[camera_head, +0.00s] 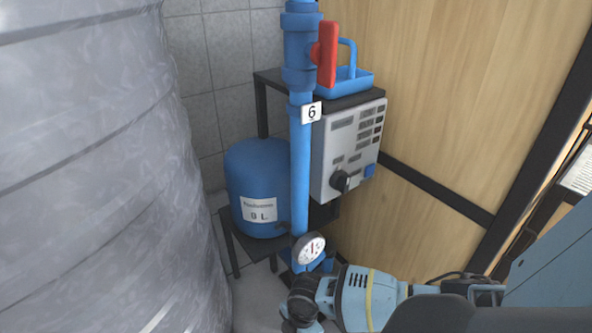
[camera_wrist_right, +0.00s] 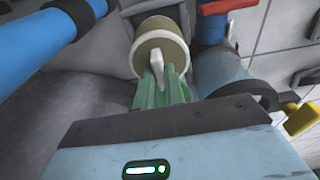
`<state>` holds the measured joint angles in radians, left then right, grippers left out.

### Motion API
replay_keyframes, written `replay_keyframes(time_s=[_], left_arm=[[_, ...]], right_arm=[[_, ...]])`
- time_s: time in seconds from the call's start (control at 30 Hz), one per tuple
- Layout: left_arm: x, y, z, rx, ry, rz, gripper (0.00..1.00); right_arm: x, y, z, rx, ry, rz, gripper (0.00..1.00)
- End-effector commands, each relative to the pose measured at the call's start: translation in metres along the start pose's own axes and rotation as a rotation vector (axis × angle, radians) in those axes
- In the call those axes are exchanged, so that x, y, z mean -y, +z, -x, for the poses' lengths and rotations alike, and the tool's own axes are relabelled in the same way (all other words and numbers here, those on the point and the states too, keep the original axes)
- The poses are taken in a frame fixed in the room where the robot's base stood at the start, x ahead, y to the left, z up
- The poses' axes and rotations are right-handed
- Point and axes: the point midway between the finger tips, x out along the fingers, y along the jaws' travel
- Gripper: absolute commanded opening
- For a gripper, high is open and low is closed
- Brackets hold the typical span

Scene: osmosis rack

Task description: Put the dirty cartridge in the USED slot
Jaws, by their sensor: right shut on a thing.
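In the right wrist view, my right gripper (camera_wrist_right: 162,88) has green fingers and is shut on the white tab of a round, beige-brown cartridge (camera_wrist_right: 160,30). The cartridge's pale end disc faces the wrist camera, and its body extends away beyond it. I take it to be the dirty cartridge. The head view shows neither the cartridge nor either gripper's fingers. My left gripper is in neither view. I can see no slot marked USED.
A blue pipe with a red valve handle (camera_head: 327,55) and a tag 6 stands before a grey control box (camera_head: 348,150). A blue basket (camera_head: 345,84) sits above. A blue tank (camera_head: 258,185), a gauge (camera_head: 309,248), a pump (camera_head: 365,298) and a large grey tank (camera_head: 95,170) crowd the area.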

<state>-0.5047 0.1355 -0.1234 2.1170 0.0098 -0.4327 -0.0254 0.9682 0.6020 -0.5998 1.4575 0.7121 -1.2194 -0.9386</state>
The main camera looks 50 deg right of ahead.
Motion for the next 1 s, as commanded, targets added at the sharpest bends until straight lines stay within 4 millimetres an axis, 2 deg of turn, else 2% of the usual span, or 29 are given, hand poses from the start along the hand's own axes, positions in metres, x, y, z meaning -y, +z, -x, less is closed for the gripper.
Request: replay_keyframes(time_s=[0.03, 0.13, 0.57, 0.6, 0.73, 1.0], left_arm=[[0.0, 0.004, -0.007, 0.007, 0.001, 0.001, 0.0], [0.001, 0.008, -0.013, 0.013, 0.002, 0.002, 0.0], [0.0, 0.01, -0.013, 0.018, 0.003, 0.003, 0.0], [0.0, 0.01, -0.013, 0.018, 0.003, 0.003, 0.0], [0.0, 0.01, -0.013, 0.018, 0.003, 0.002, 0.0], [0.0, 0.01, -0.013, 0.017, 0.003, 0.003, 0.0]], right_arm=[[0.001, 0.002, -0.013, 0.001, -0.004, -0.001, 0.0], [0.001, 0.003, -0.025, 0.001, -0.003, 0.0, 0.0], [0.0, 0.004, -0.029, 0.0, 0.0, 0.001, 0.0], [0.0, 0.004, -0.03, 0.0, 0.0, 0.001, 0.14], [0.0, 0.004, -0.029, 0.0, 0.0, 0.001, 0.31], [0.0, 0.004, -0.029, 0.0, 0.0, 0.001, 0.33]])
